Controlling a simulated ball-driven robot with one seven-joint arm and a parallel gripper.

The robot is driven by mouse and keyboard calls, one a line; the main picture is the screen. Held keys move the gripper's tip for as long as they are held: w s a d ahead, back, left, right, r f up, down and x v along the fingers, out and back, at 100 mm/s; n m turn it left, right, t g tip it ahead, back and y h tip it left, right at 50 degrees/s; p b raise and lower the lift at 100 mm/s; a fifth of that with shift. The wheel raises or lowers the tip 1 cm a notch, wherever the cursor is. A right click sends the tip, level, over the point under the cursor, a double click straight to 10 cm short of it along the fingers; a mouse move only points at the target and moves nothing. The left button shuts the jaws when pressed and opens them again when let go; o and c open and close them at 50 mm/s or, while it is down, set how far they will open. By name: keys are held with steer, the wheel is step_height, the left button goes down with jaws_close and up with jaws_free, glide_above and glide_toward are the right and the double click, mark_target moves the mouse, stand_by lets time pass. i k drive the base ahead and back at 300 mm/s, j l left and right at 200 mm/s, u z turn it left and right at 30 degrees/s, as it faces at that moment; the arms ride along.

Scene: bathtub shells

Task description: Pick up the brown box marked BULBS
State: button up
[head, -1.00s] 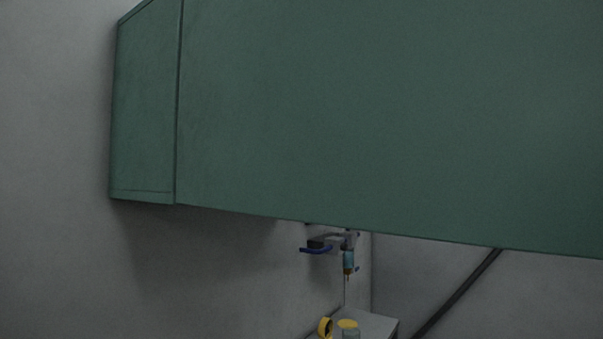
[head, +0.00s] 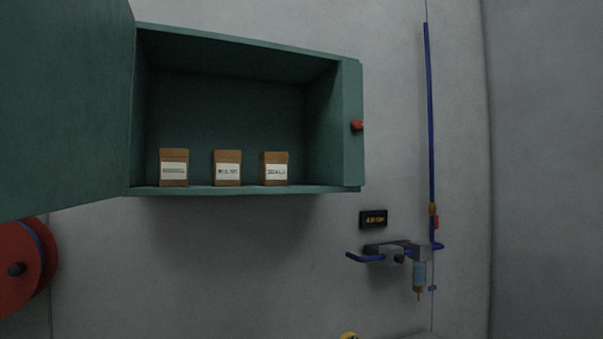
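The brown box marked BULBS (head: 227,168) stands upright on the floor of the open green wall cabinet (head: 250,190), the middle one of three similar brown boxes. Its white label faces me. A brown box with a label too small to read (head: 174,167) stands to its left. A brown box whose label seems to read SEALS (head: 274,168) stands to its right. There are gaps between the boxes. My gripper is not in view.
The cabinet's green door (head: 65,105) hangs open at the left. A red reel (head: 20,268) is on the wall at lower left. A blue pipe (head: 428,120) and an air fitting (head: 400,252) are on the wall at right. The wall below the cabinet is bare.

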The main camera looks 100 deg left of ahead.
mark_target(226, 164)
steer(key=i+u, duration=0.15)
steer(key=i, duration=0.45)
steer(key=i+l+u, duration=0.1)
steer(key=i, duration=0.45)
steer(key=i+l+u, duration=0.15)
steer(key=i, duration=0.4)
steer(key=l+u, duration=0.1)
steer(key=u, duration=1.95)
steer(key=j+u, duration=0.15)
steer(key=u, duration=0.35)
steer(key=j+u, duration=0.15)
steer(key=u, duration=0.35)
steer(key=i+j, duration=0.15)
steer(key=j+u, duration=0.05)
steer(key=j, duration=0.1)
